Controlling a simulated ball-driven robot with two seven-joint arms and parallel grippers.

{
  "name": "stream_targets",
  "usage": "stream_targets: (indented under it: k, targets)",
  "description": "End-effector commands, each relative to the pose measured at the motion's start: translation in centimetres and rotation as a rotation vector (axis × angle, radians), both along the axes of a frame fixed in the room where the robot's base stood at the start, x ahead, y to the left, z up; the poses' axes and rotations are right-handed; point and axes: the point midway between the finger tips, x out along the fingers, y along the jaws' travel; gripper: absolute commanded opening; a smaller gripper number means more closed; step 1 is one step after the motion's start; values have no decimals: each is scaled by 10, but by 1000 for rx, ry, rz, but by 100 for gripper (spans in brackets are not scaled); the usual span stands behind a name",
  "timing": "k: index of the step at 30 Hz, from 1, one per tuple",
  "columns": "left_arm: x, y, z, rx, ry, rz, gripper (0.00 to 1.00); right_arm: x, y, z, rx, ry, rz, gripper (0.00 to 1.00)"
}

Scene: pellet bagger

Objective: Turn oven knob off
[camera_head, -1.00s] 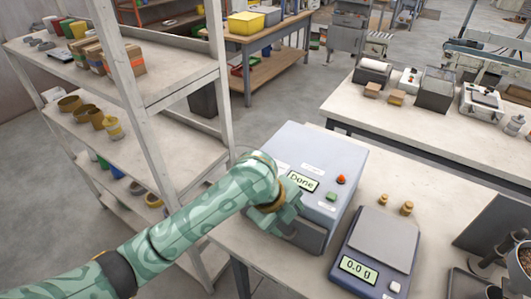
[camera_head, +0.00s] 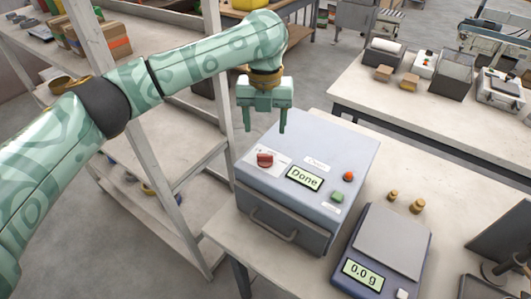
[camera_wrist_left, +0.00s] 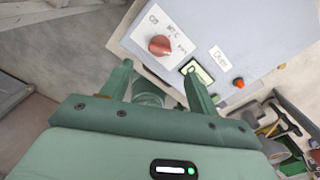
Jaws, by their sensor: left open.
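The oven (camera_head: 318,150) is a grey-blue box on the table, with a red knob (camera_head: 265,159) at the left of its sloping top panel. Its display (camera_head: 304,177) reads "Done". My left gripper (camera_head: 264,128) is open and empty, raised above and behind the knob, apart from it. In the left wrist view the knob (camera_wrist_left: 159,45) sits by a printed dial scale, beyond the open fingers (camera_wrist_left: 161,82). The scale's lettering is too small to read surely. My right gripper is not in view.
A green button (camera_head: 337,197) and a red light (camera_head: 348,176) are on the oven panel. A scale (camera_head: 385,250) reading 0.0 g and two brass weights (camera_head: 405,201) stand to the right. A shelf rack (camera_head: 165,140) stands close on the left.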

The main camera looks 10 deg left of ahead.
Motion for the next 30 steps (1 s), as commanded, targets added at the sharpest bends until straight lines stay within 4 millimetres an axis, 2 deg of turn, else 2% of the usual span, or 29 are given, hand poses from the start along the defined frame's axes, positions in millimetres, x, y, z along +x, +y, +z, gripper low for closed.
stream_targets:
  k: [1, 3, 10, 15, 24, 26, 29, 30]
  targets:
    - [-1, 0, -19, 0, 5, 0, 60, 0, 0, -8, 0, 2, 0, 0]
    - [-1, 0, -37, -1, 4, 0, 60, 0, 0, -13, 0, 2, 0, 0]
    - [0, 0, -80, 0, 2, 1, 60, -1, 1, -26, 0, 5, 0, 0]
    - [0, 0, -93, -1, -1, 1, 60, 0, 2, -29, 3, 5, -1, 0]
    - [0, 0, -95, -1, -3, 0, 60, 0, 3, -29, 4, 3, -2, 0]
    - [0, 0, -95, -1, -2, 0, 46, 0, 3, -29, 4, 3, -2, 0]
    - [0, 0, -95, -1, -2, 0, 18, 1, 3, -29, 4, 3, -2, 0]
    - [0, 0, -95, -1, -2, 0, 15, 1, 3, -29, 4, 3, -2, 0]
